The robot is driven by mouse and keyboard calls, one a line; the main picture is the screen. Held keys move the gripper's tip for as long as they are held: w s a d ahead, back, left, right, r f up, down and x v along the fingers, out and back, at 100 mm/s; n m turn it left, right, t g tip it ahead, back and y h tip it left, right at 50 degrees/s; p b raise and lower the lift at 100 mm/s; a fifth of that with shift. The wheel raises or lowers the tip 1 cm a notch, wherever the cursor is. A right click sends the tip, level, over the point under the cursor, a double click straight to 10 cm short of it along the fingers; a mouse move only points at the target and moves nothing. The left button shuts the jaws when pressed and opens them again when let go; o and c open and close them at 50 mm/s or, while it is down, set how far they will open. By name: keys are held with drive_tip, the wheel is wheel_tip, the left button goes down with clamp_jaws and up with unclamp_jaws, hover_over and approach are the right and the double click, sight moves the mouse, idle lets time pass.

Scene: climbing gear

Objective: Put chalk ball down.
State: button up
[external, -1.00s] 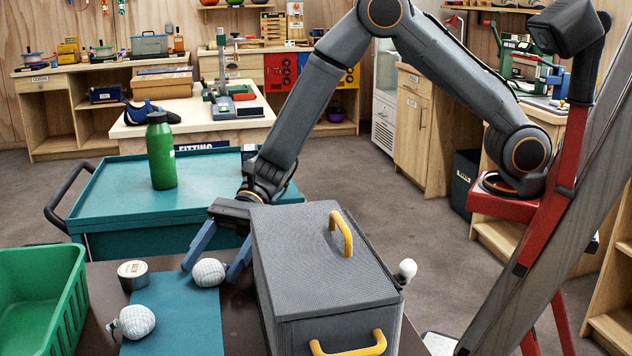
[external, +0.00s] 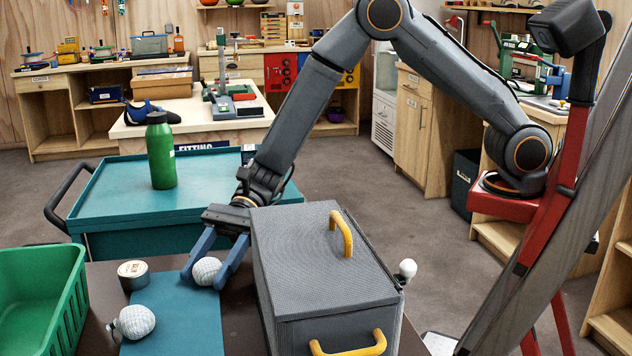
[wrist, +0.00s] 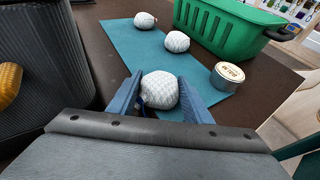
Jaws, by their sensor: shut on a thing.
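A white textured chalk ball (external: 206,271) is between the blue fingers of my gripper (external: 208,277), at the far end of the blue mat (external: 180,338). In the wrist view the ball (wrist: 160,90) sits between both fingertips (wrist: 157,92), and the jaws are shut on it. The ball appears to be at mat level; its underside is partly hidden by the fingers. A second white ball (external: 136,321) lies nearer on the mat. The wrist view shows two other white balls (wrist: 177,41) (wrist: 145,20) farther along the mat.
A grey box with yellow handles (external: 320,255) stands close right of my gripper. A round tin (external: 133,273) sits at the mat's left edge. A green crate (external: 42,300) is at far left. Behind is a teal cart (external: 110,200) with a green bottle (external: 160,150).

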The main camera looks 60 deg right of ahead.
wheel_tip(320, 180, up, 11)
drive_tip(key=shift+f, duration=0.1)
wheel_tip(320, 180, up, 8)
drive_tip(key=m+t+h+p, duration=0.2)
drive_tip(key=m+t+h, duration=0.2)
drive_tip(key=m+t, duration=0.8)
hover_over(223, 160)
wheel_tip(223, 160, down, 4)
drive_tip(key=shift+n+t, duration=0.3)
wheel_tip(223, 160, down, 11)
drive_tip(key=shift+f+p, duration=0.1)
drive_tip(key=shift+p, duration=0.3)
drive_tip(key=shift+f, duration=0.1)
